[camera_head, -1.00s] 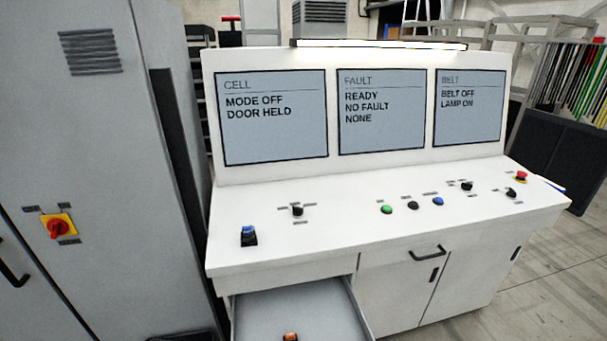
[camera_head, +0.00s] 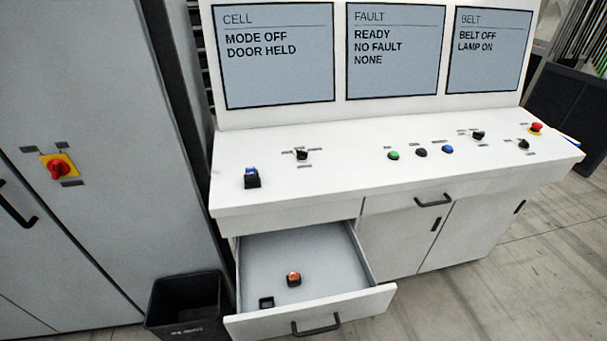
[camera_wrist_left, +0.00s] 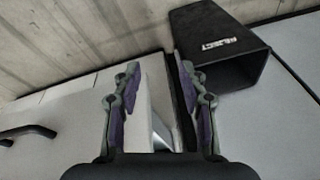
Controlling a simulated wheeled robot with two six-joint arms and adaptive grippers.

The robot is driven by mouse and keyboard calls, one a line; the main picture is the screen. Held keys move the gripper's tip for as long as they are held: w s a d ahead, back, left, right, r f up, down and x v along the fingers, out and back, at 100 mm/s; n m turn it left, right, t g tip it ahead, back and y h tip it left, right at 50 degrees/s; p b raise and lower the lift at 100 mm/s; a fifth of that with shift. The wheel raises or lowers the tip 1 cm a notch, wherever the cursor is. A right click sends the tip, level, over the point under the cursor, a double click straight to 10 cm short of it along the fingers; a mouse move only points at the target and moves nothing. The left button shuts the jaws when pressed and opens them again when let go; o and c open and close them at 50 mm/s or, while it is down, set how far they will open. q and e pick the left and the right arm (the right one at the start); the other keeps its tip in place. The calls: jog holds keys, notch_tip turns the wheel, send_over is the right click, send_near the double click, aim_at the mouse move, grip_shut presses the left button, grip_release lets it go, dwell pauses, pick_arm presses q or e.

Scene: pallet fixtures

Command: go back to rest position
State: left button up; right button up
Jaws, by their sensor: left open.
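My left gripper (camera_wrist_left: 160,105) shows in the left wrist view with its two fingers apart and nothing between them. Beyond the fingers are the grey cabinet side, a white panel and the floor. Neither gripper shows in the head view. The white control console (camera_head: 340,185) stands ahead, with its left drawer (camera_head: 355,305) pulled open. In the drawer lie a small black block with an orange top (camera_head: 294,279) and a small dark square piece (camera_head: 266,303). The console screens read MODE OFF, DOOR HELD, READY, NO FAULT, BELT OFF and LAMP ON.
A black reject bin (camera_head: 187,305) stands on the floor left of the drawer; it also shows in the left wrist view (camera_wrist_left: 218,45). A tall grey cabinet (camera_head: 80,100) with a red rotary switch (camera_head: 59,168) is at the left. Open floor lies at the lower right.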

pick_arm(q)
jog(key=s+a+f+b, duration=0.1)
jog(key=s+f+b, duration=0.35)
jog(key=f, duration=1.15)
jog(key=s+f+g+b, duration=0.1)
jog(key=s+f+b, duration=0.1)
jog(key=s+f, duration=1.1)
jog(key=s, duration=0.3)
jog(key=shift+a, duration=0.3)
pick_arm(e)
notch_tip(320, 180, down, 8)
pick_arm(q)
jog(key=shift+s+f, duration=0.1)
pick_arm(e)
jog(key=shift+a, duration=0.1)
